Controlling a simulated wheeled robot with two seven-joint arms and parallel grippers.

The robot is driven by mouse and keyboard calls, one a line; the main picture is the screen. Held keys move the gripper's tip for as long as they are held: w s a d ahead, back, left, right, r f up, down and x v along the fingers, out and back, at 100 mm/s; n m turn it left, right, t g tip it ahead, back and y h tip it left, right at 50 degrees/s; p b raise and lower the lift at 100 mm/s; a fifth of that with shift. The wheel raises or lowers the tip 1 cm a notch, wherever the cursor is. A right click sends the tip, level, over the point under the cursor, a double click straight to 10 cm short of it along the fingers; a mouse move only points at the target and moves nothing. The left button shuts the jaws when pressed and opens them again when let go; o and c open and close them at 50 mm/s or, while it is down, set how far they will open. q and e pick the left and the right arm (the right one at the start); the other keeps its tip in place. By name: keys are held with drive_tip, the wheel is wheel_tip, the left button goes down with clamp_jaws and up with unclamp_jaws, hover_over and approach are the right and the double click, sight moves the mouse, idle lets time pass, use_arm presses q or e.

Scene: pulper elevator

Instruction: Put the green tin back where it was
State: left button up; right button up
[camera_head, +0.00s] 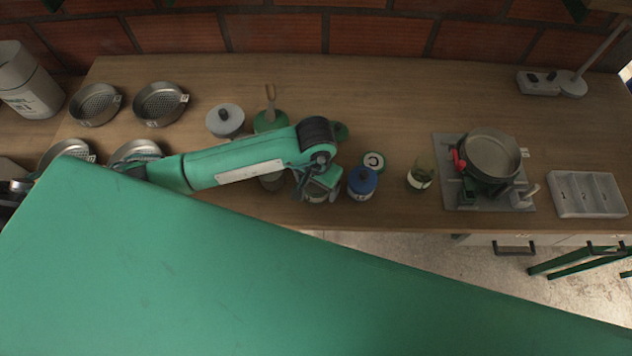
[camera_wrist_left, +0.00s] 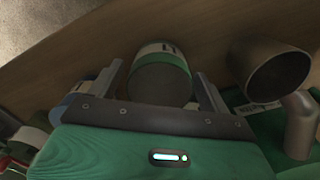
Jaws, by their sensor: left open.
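My left gripper (camera_head: 318,190) is low over the front edge of the wooden counter, in the middle of the head view. In the left wrist view its two fingers (camera_wrist_left: 162,92) are apart. A grey-ended tin with a green band and a white label (camera_wrist_left: 160,82) sits between them; contact is not clear. In the head view this tin is mostly hidden by the gripper. A green round tin with a white label on top (camera_head: 373,161) stands just right of the gripper, behind a blue-topped tin (camera_head: 362,183). My right gripper is not in view.
Several round sieves (camera_head: 160,103) and a grey lidded pot (camera_head: 225,120) are on the left. The back middle of the counter is clear.

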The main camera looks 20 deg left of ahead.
sight(316, 192)
use_arm(q)
drive_tip(key=shift+r, duration=0.3)
wheel_tip(316, 192, up, 12)
drive_tip(key=b, duration=0.3)
drive_tip(key=shift+f, duration=0.15)
drive_tip(key=shift+f, duration=0.1)
idle(0.4)
